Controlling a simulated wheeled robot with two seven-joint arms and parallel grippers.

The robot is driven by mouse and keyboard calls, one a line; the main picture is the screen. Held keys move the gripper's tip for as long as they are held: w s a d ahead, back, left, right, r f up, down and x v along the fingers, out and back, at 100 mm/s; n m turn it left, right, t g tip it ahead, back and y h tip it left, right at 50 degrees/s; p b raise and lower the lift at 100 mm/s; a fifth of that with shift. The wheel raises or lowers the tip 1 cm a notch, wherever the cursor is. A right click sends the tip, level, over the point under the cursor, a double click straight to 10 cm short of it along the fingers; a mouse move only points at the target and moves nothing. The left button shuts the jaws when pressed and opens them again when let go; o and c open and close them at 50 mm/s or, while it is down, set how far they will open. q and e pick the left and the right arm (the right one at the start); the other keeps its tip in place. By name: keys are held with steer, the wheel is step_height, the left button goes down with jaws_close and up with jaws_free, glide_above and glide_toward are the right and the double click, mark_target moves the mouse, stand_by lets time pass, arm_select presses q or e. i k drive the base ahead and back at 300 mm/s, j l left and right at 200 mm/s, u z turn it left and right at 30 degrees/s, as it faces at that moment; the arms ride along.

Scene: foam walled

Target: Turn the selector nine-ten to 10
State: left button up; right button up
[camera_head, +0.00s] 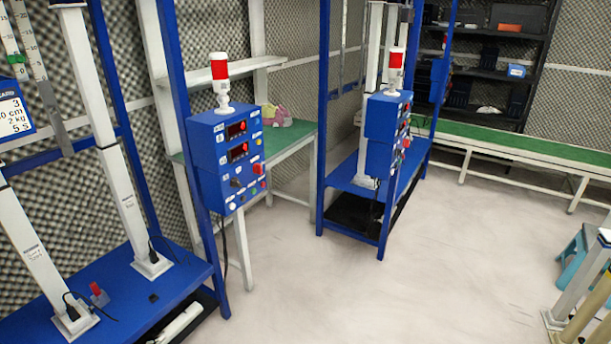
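A blue control box (225,155) with a red and white lamp (220,78) on top is fixed to a blue post left of centre. It has two red displays, a dark knob (236,183), a red button (258,169) and several small coloured buttons. A second similar blue box (380,133) stands farther back on another blue frame, seen at an angle. The labels are too small to read, so I cannot tell which control is the selector nine-ten or where it points. Neither of my grippers is in view.
A blue-framed rig with a blue base shelf (130,300) fills the left. Behind the near box is a green-topped table (280,138). A long green bench (500,150) and dark shelving stand at the back. A teal stool (578,255) is at right. The middle floor is clear.

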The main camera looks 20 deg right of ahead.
mark_target(234, 182)
steer(key=z, duration=0.25)
steer(key=i, duration=0.35)
steer(key=u, duration=0.45)
steer(key=i+l+u, duration=0.15)
steer(key=l+u, duration=0.15)
steer(key=i+l+u, duration=0.25)
steer(key=l, duration=0.3)
steer(key=l+u, duration=0.3)
steer(key=l, duration=0.15)
